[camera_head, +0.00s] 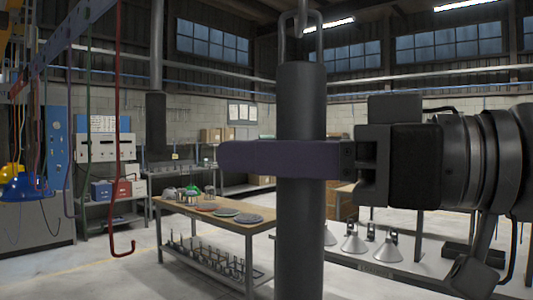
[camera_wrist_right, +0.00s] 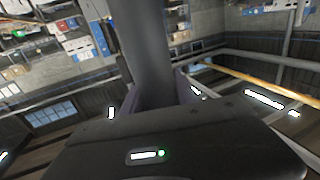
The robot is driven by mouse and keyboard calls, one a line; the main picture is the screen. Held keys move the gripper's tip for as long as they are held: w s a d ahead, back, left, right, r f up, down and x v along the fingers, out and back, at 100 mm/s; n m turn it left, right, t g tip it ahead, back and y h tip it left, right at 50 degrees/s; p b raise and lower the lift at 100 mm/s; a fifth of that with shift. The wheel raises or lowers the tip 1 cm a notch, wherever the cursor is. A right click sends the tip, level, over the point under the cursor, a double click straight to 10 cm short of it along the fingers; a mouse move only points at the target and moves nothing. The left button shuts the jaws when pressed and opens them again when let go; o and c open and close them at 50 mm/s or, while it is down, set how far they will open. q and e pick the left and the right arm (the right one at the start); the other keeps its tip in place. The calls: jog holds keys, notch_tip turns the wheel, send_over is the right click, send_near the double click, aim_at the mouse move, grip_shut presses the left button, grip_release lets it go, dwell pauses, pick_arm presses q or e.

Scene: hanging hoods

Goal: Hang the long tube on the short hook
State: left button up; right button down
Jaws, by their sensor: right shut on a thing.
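The long dark grey tube (camera_head: 301,225) stands upright in the head view, with a wire loop (camera_head: 318,40) at its top. My right gripper (camera_head: 290,160) comes in from the right and is shut on the tube's upper part. In the right wrist view the tube (camera_wrist_right: 145,45) runs up between the fingers (camera_wrist_right: 152,95). Its lower end is out of the head view. A long red hook (camera_head: 118,130) hangs at the left, its curved end low and empty. Thinner green and purple hooks hang beside it; I cannot tell which is the short one. My left gripper is not in view.
A blue-grey overhead beam (camera_head: 80,22) crosses the upper left. A wooden-topped table (camera_head: 175,204) with discs stands behind, left of the tube. A low rack with metal cone hoods (camera_head: 354,240) is at right. Another dark cylinder (camera_head: 156,125) hangs at left back.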

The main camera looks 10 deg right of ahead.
jog(key=shift+f+b, duration=0.45)
jog(key=shift+r, duration=0.1)
jog(key=c, duration=0.9)
grip_release()
jog(key=b+v, duration=0.1)
jog(key=v, duration=0.6)
jog(key=shift+s+d, duration=0.3)
